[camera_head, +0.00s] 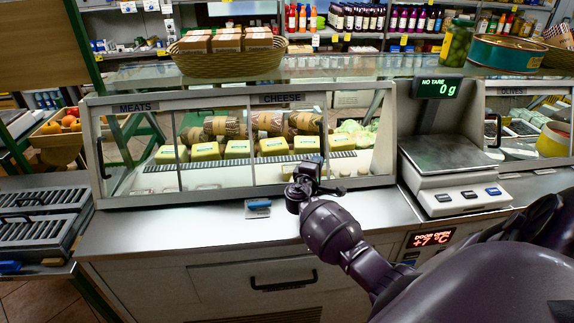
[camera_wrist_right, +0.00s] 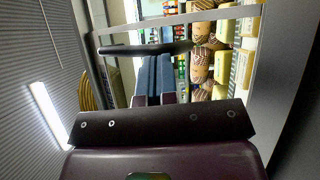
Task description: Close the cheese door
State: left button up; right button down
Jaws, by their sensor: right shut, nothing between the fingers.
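The glass-fronted case carries a CHEESE label (camera_head: 283,99) above its right part and a MEATS label (camera_head: 135,107) at the left. Cheese blocks (camera_head: 238,149) and netted rolls show behind the glass. The cheese door's exact edges are hard to tell among the overlapping panes. My right gripper (camera_head: 303,170) is in front of the case's lower middle, shut and empty. In the right wrist view its blue-grey fingers (camera_wrist_right: 155,75) are together, close to a dark handle bar (camera_wrist_right: 120,49); contact cannot be told. My left gripper is out of view.
A small display (camera_head: 432,238) on the counter front reads DOOR OPEN, +7 °C. A scale (camera_head: 456,165) stands right of the case. A wicker basket (camera_head: 228,64) and jars stand on top. The steel counter (camera_head: 150,229) left of my right arm is mostly clear.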

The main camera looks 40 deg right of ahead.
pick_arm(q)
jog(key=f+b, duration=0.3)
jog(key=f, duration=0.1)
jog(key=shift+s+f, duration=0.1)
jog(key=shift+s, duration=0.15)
pick_arm(e)
jog(key=s+d, duration=0.5)
jog(key=d, duration=0.4)
jog(key=s+d, duration=0.6)
jog(key=d, duration=0.4)
jog(key=shift+s+r, duration=0.15)
jog(key=shift+s, duration=0.15)
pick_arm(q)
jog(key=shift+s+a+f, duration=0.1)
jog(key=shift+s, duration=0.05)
pick_arm(e)
jog(key=shift+d, duration=0.1)
